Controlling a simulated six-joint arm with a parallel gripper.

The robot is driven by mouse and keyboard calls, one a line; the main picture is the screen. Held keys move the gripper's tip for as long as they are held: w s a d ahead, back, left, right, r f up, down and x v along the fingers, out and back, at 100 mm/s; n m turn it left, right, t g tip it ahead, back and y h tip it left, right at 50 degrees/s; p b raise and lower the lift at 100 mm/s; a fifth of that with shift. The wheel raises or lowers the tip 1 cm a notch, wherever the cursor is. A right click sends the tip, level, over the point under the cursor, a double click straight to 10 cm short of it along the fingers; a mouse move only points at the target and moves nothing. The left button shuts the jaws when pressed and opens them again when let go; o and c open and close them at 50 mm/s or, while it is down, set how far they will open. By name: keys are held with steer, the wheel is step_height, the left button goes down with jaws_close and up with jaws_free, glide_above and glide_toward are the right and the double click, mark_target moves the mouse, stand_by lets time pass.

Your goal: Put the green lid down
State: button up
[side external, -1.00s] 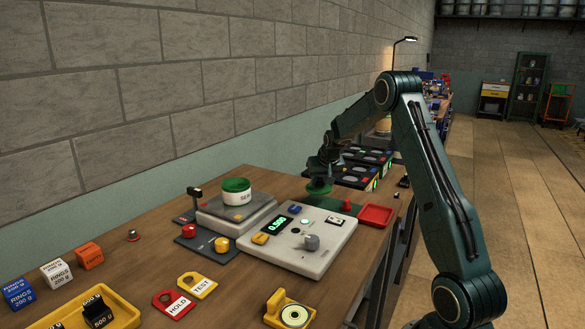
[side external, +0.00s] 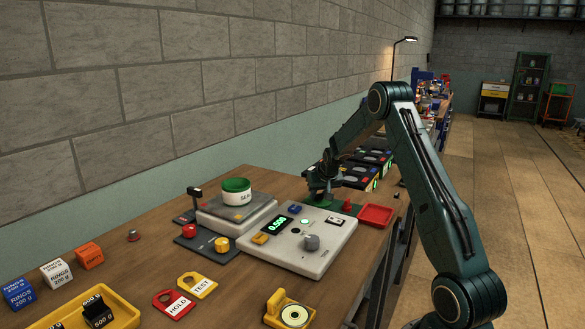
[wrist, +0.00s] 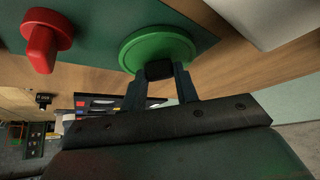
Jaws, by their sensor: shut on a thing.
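The green lid (side external: 318,204) is a round disc, held low at the dark green mat (side external: 333,209); I cannot tell whether it touches the mat. In the wrist view the green lid (wrist: 157,42) shows its broad face, with a dark knob (wrist: 159,70) between my fingers. My gripper (wrist: 160,76) is shut on that knob. In the side view my gripper (side external: 322,188) is over the lid, and the fingers are small and dark there.
A red peg (side external: 347,205) stands on the mat close to the lid, and it also shows in the wrist view (wrist: 42,44). A red tray (side external: 377,222) is to the right. The grey scale console (side external: 310,262) is in front. A white jar (side external: 238,197) stands on the scale at left.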

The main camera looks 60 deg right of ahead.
steer(key=shift+f, duration=0.1)
steer(key=o, duration=1)
steer(key=shift+c, duration=0.2)
steer(key=shift+v, duration=0.8)
steer(key=v, duration=1)
steer(key=shift+r, duration=0.25)
steer(key=shift+s+a, duration=0.1)
